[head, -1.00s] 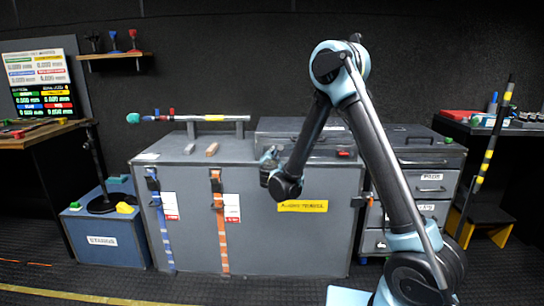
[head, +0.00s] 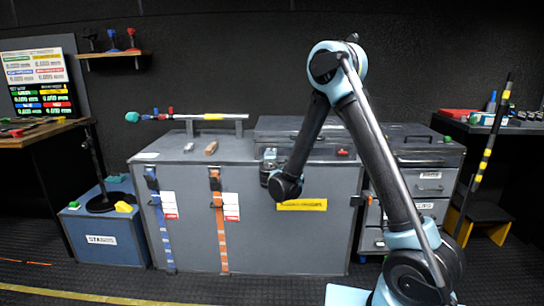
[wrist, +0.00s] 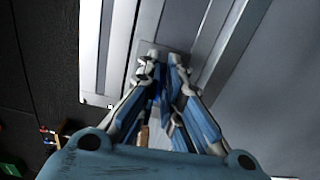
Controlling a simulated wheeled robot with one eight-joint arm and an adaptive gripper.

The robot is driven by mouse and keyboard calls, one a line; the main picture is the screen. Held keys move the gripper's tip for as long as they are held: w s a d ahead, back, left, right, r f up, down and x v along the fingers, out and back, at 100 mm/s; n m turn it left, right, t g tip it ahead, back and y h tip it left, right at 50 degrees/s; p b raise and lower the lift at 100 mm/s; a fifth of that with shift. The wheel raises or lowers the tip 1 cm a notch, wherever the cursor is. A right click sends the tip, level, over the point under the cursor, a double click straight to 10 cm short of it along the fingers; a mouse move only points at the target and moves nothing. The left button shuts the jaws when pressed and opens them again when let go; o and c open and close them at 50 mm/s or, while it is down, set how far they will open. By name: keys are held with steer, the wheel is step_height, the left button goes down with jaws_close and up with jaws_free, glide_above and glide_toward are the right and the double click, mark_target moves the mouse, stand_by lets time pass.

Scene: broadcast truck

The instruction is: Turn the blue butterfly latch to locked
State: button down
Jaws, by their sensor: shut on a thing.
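My gripper (head: 270,153) is at the front edge of the low grey case (head: 285,125) on top of the large grey chest. In the wrist view the fingers of my gripper (wrist: 164,62) come together against the case's metal edge. They are shut on a small dark blue part (wrist: 157,92), which I take to be the blue butterfly latch. The fingers cover most of it, so its angle cannot be told. In the head view the latch is hidden by my gripper and wrist.
A red latch (head: 343,153) sits farther right on the case's front. The large grey chest (head: 260,235) has a blue strap (head: 165,235) and an orange strap (head: 221,240). Two small blocks lie on its top, left of my gripper. Grey drawers (head: 430,185) stand at right.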

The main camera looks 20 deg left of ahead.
steer(key=shift+w+d+m, duration=0.15)
steer(key=shift+w+m, duration=0.15)
steer(key=shift+m, duration=0.1)
steer(key=c, duration=1.8)
jaws_free()
steer(key=shift+o, duration=0.2)
steer(key=shift+s, duration=0.1)
steer(key=v, duration=1.1)
steer(key=shift+s, duration=0.4)
steer(key=shift+d+f, duration=0.1)
steer(key=shift+d, duration=0.05)
